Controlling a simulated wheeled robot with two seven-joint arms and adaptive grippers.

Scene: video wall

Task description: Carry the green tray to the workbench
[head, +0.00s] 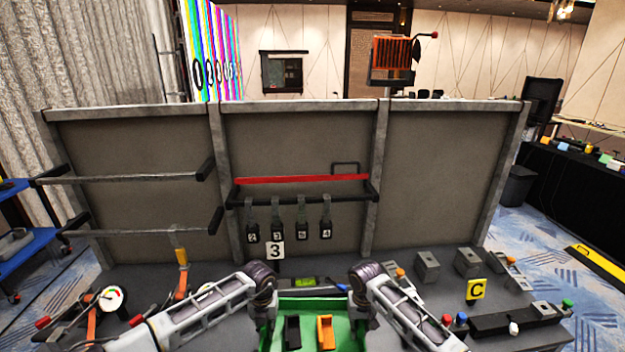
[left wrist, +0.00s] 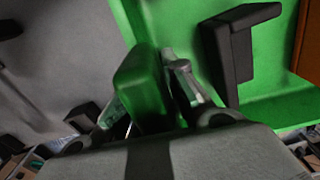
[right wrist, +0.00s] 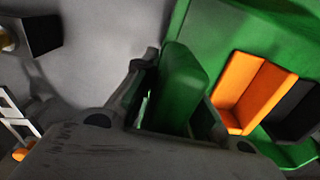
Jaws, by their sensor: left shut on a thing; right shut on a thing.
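The green tray (head: 308,339) is at the bottom middle of the head view, in front of the workbench (head: 225,273). A black block (head: 292,332) and an orange block (head: 326,332) are in it. My left gripper (head: 264,318) is shut on the tray's left side; the left wrist view shows its fingers around a green handle (left wrist: 140,88). My right gripper (head: 361,316) is shut on the right side, around another green handle (right wrist: 180,85). The tray's near edge is cut off in the head view. I cannot tell whether the tray touches the bench top.
Behind the bench top stands a grey panel with a red bar (head: 302,179) and hanging numbered tags. A gauge (head: 112,299) and tools lie left. Grey blocks, a yellow C sign (head: 476,289) and a black bar (head: 520,318) stand right. A level (head: 296,283) lies just behind the tray.

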